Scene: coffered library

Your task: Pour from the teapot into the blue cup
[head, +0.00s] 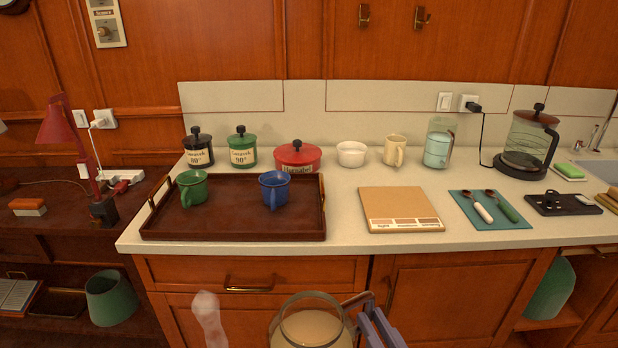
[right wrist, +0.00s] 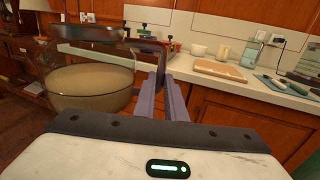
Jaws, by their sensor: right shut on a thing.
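A glass teapot (head: 311,328) with pale tan liquid in it shows at the bottom of the head view, in front of the counter and below its top. My right gripper (head: 372,318) is shut on the teapot's handle. In the right wrist view the teapot (right wrist: 92,85) hangs upright at the left, off the fingers (right wrist: 165,88). The blue cup (head: 274,190) stands upright on the right part of the dark brown tray (head: 235,236), apart from the teapot. The inside of the cup is hard to see. My left gripper is not in view.
A green cup (head: 192,187) stands on the tray's left part. Behind it are a black jar (head: 198,150), a green jar (head: 242,150) and a red pot (head: 298,158). A tan board (head: 400,205) lies right of the tray. The counter's front edge (head: 350,245) lies between teapot and tray.

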